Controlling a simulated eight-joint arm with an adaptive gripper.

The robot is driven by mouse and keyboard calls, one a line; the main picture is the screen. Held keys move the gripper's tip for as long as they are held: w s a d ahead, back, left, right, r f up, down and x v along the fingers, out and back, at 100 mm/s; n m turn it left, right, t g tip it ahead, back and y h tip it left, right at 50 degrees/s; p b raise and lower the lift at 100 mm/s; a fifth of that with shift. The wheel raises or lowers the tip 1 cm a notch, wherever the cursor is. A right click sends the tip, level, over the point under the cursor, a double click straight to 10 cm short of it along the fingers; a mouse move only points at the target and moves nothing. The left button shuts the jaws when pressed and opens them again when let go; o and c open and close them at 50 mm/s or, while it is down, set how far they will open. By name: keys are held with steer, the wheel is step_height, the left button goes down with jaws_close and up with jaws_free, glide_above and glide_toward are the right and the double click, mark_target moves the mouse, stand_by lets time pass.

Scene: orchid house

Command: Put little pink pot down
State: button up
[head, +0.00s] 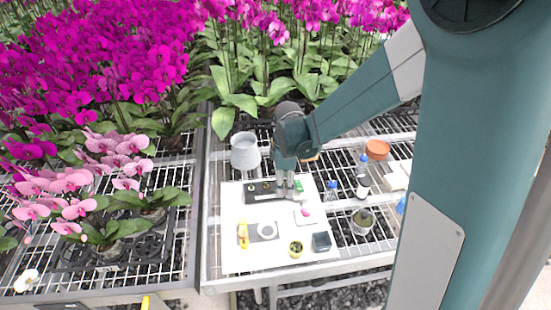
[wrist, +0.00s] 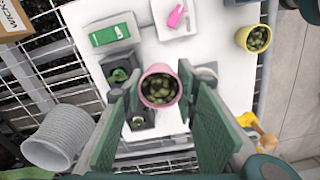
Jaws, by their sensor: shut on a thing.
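In the wrist view the little pink pot (wrist: 148,72), filled with small green plants, sits upright between the fingers of my gripper (wrist: 159,90). The fingers are shut on its sides. It is above the white board (wrist: 165,52), beside the dark tray (wrist: 126,98), which holds small dark green plants. The height of the pot above the board is hard to tell. In the head view my gripper (head: 287,186) points down at the right end of the dark tray (head: 258,199), and the pink pot cannot be made out there.
The white board (head: 230,214) also carries a green box (wrist: 110,34), a pink item (wrist: 176,16) on a white dish, a yellow pot (wrist: 243,40) and a yellow object (wrist: 256,130). A ribbed grey pot (head: 245,152) stands behind the board. Bottles (head: 362,182) stand to the right.

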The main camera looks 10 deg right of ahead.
steer(key=w+d+p, duration=0.1)
steer(key=w, duration=3)
steer(key=shift+w+f+p, duration=0.15)
steer(key=shift+f+p, duration=0.2)
steer(key=shift+f, duration=0.1)
steer(key=shift+d, duration=0.1)
steer(key=shift+f+b, duration=0.5)
steer(key=shift+f, duration=2.65)
steer(key=shift+f+b, duration=0.3)
steer(key=shift+f, duration=1.55)
steer(key=shift+f, duration=0.2)
steer(key=o, duration=0.9)
